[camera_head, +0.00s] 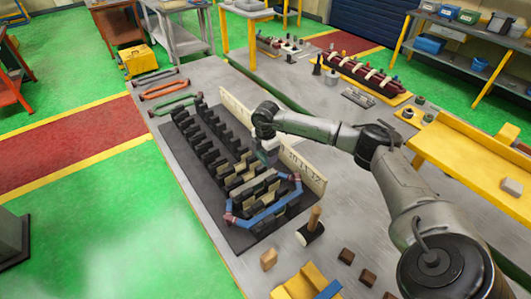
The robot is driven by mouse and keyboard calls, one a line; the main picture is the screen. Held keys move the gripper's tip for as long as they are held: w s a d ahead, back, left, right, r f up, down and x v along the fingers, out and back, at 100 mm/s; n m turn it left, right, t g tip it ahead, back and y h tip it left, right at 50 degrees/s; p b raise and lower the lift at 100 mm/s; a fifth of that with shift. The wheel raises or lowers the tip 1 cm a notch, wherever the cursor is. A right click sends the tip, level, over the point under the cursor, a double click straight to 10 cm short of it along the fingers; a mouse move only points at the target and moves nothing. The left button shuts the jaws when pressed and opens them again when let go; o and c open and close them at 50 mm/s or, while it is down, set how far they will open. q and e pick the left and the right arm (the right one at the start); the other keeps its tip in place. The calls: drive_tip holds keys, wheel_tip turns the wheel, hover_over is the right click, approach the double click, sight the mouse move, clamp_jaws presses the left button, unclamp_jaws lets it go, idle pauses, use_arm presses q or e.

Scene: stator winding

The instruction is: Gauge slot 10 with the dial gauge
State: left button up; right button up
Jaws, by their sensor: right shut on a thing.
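The stator (212,140), a dark block with rows of teeth and slots, lies on a dark mat (176,152) on the grey bench. A pale strip (312,178) with slot numbers, 10 among them, stands along its right side. A blue coil (262,214) sits across the near slots, with pale pieces among the teeth. My right gripper (262,152) reaches over the stator's right side, shut on a small greenish-grey thing, probably the dial gauge. Its fingertips and the thing's lower end are small and partly hidden, so I cannot tell whether it touches a slot. My left gripper is out of view.
Green (176,105), orange (165,89) and grey coils lie at the far left bench end. A mallet (312,230), small brown blocks (346,256) and a yellow holder (302,284) are near the front. A long red part (362,74) lies farther back.

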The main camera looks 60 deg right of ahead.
sight(265, 164)
drive_tip(key=shift+f+b, duration=1.45)
drive_tip(key=shift+f, duration=0.35)
drive_tip(key=shift+f+b, duration=0.55)
drive_tip(key=shift+f, duration=1.45)
drive_tip(key=shift+f, duration=0.1)
drive_tip(key=o, duration=0.9)
drive_tip(key=shift+o, duration=0.6)
